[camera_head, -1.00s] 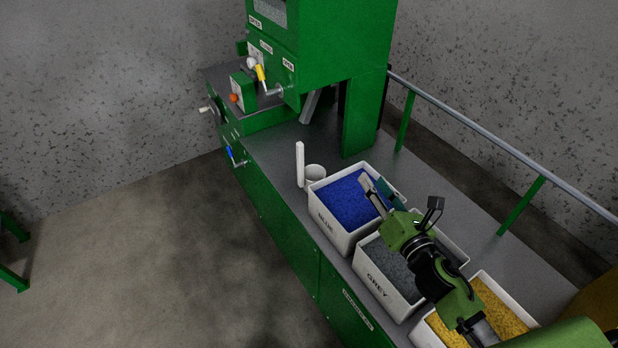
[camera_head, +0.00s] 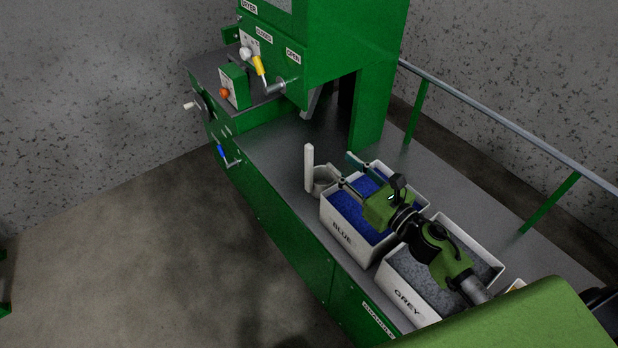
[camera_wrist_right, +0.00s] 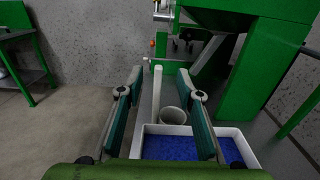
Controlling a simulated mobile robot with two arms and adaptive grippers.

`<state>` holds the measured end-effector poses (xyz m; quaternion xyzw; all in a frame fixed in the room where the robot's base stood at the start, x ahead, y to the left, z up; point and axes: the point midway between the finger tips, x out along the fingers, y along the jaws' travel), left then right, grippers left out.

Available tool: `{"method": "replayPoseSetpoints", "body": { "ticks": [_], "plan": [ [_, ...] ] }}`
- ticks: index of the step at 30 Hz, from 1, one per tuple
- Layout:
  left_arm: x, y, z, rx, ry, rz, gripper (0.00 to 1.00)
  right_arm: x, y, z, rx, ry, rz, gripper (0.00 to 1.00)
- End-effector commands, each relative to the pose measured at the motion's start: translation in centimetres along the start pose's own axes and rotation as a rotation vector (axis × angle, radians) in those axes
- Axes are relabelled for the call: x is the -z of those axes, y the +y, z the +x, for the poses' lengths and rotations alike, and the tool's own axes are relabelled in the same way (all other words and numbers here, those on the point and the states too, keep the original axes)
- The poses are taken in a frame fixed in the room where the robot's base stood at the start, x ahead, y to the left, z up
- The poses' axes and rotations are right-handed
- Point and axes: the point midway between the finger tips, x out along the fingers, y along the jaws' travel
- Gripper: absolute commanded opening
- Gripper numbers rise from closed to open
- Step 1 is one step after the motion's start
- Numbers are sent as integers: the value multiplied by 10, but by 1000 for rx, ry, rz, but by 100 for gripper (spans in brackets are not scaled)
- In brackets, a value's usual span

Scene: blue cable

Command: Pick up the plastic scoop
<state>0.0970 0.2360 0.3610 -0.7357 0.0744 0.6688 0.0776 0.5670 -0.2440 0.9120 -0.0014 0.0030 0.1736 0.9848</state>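The plastic scoop (camera_head: 309,168) is white, with a tall upright handle and a round cup (camera_head: 324,178) at its base. The gripper is empty. My left gripper is not in view.
The box labelled BLUE (camera_head: 345,235) lies under my right gripper, with the GREY box (camera_head: 400,297) beside it. A green machine (camera_head: 330,40) with a yellow-handled lever (camera_head: 259,66) rises behind. The bench top (camera_head: 275,150) left of the scoop is clear.

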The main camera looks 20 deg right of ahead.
Motion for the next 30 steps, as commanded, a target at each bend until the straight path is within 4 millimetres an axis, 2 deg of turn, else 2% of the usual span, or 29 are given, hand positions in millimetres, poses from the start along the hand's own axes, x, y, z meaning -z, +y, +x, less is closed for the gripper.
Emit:
{"method": "replayPoseSetpoints", "body": {
  "ticks": [1,15,20,30],
  "plan": [
    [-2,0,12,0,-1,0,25,12,0,0,0,0,1,33],
    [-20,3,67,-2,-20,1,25,68,0,0,1,0,2,33],
    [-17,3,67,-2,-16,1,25,68,0,7,0,-2,2,33],
    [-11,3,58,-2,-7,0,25,66,0,65,1,-2,2,33]
  ]
}}
